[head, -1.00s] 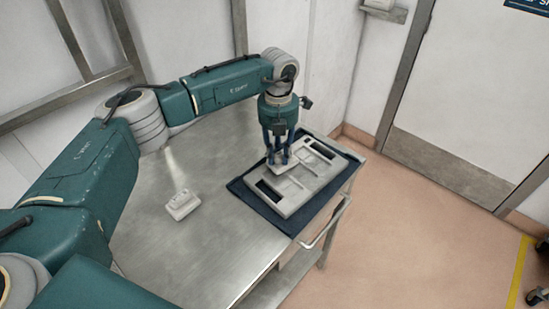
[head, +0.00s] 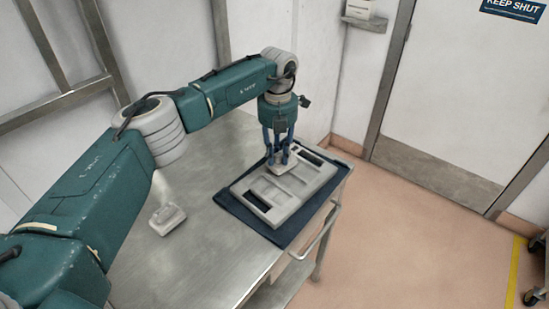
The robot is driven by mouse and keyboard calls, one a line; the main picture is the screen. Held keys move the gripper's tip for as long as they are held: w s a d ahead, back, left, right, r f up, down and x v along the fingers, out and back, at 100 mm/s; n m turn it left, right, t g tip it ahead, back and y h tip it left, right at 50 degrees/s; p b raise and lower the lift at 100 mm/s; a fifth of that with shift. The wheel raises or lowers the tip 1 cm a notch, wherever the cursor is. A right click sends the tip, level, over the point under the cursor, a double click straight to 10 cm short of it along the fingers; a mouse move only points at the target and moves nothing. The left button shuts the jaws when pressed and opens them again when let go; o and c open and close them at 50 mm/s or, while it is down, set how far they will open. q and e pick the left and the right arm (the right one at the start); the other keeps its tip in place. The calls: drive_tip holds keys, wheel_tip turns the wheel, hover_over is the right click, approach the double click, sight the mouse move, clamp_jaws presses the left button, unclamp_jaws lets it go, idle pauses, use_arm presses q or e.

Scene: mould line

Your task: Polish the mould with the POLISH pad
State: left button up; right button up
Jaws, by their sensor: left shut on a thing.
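The mould (head: 259,207) is a light grey rectangular block with shallow recesses and dark slots near its ends. It lies flat on a dark blue mat (head: 230,204) on the metal table. My left gripper (head: 279,160) points down over the far part of the mould, shut on a small pale pad (head: 281,170). The pad's underside is at or just above the mould's top face; I cannot tell if it touches. A second pale pad (head: 167,219) lies on the table to the left. No lettering is readable on either pad. My right gripper is not in view.
The metal table (head: 205,258) is clear between the loose pad and the mat. A rail (head: 318,234) runs along its right side. A wall stands close behind, and a door (head: 460,100) is at the right beyond open floor.

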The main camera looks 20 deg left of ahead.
use_arm(q)
drive_tip(key=shift+w+d+f+b, duration=0.15)
drive_tip(key=shift+w+d+b, duration=0.15)
drive_tip(key=shift+w+b, duration=0.3)
drive_tip(key=shift+w+d+b, duration=0.35)
drive_tip(key=shift+w, duration=0.45)
drive_tip(key=shift+s+a+r+p, duration=0.3)
drive_tip(key=shift+s+p, duration=0.2)
drive_tip(key=shift+p, duration=0.2)
drive_tip(key=shift+s+a+f+p, duration=0.1)
drive_tip(key=shift+s+a+p, duration=0.4)
drive_tip(key=shift+s, duration=0.3)
drive_tip(key=shift+s+a+p, duration=0.25)
drive_tip(key=shift+s+p, duration=0.35)
drive_tip(key=shift+s, duration=0.2)
drive_tip(key=shift+s+a+f, duration=0.15)
drive_tip(key=shift+s+a, duration=0.15)
drive_tip(key=shift+s, duration=0.4)
drive_tip(key=shift+s+a+p, duration=0.4)
drive_tip(key=shift+s+p, duration=0.2)
drive_tip(key=shift+s, duration=0.2)
drive_tip(key=shift+s+a+p, duration=0.35)
drive_tip(key=shift+s+p, duration=0.2)
drive_tip(key=shift+s, duration=0.25)
drive_tip(key=shift+s+a+p, duration=0.15)
drive_tip(key=shift+s+a, duration=0.15)
drive_tip(key=shift+s, duration=0.25)
drive_tip(key=shift+s+a+p, duration=0.15)
drive_tip(key=shift+s+a, duration=0.1)
drive_tip(key=shift+s, duration=0.3)
